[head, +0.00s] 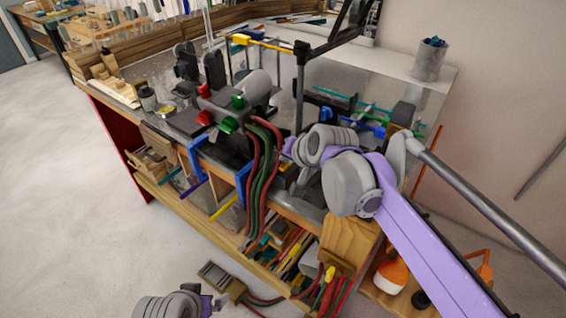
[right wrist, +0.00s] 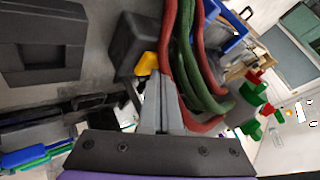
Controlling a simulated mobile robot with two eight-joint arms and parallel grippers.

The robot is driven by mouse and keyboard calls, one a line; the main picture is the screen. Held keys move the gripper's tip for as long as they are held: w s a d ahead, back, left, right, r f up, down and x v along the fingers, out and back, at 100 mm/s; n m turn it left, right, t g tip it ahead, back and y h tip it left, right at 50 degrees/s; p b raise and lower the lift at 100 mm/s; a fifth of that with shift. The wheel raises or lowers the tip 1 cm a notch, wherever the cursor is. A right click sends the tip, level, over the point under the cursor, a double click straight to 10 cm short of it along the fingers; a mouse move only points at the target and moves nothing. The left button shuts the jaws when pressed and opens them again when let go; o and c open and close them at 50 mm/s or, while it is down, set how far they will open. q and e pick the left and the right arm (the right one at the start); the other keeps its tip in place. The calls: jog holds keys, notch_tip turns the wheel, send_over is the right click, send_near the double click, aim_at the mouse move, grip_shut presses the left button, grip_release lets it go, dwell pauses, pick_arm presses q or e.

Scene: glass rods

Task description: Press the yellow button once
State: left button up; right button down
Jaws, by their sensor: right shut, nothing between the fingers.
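A small yellow piece (right wrist: 147,64), which looks like the yellow button, sits on the edge of a black box (right wrist: 130,45) in the right wrist view. My right gripper (right wrist: 160,82) is shut and empty, its grey fingers together and their tips right beside the yellow piece. I cannot tell whether they touch it. In the head view my right gripper (head: 286,150) is by the red and green hoses, and I cannot make out the button there. My left gripper (head: 216,303) is low at the bottom edge, its fingers unclear.
Red and green hoses (right wrist: 188,65) hang close beside the right fingers. The cluttered bench (head: 180,122) holds torches, clamps and rods. Shelves with rods (head: 290,250) lie below. A grey cup (head: 430,62) stands at the back right. The floor at left is clear.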

aim_at(285, 167)
pick_arm(q)
jog(key=shift+f, duration=0.2)
pick_arm(e)
jog(key=shift+f, duration=0.3)
pick_arm(q)
jog(key=shift+r, duration=0.15)
pick_arm(e)
jog(key=shift+r, duration=0.1)
pick_arm(q)
jog(key=shift+w+r+p, duration=0.3)
jog(key=shift+r+p, duration=0.15)
jog(key=shift+r, duration=0.25)
pick_arm(e)
jog(key=shift+r, duration=0.8)
jog(key=shift+r, duration=0.55)
jog(key=shift+w+r+p, duration=0.1)
jog(key=shift+r+p, duration=1.3)
jog(key=shift+r, duration=0.65)
pick_arm(q)
jog(key=r, duration=0.1)
jog(key=w+r, duration=0.2)
jog(key=r, duration=0.1)
pick_arm(e)
jog(key=shift+f, duration=0.1)
pick_arm(q)
jog(key=shift+s, duration=0.15)
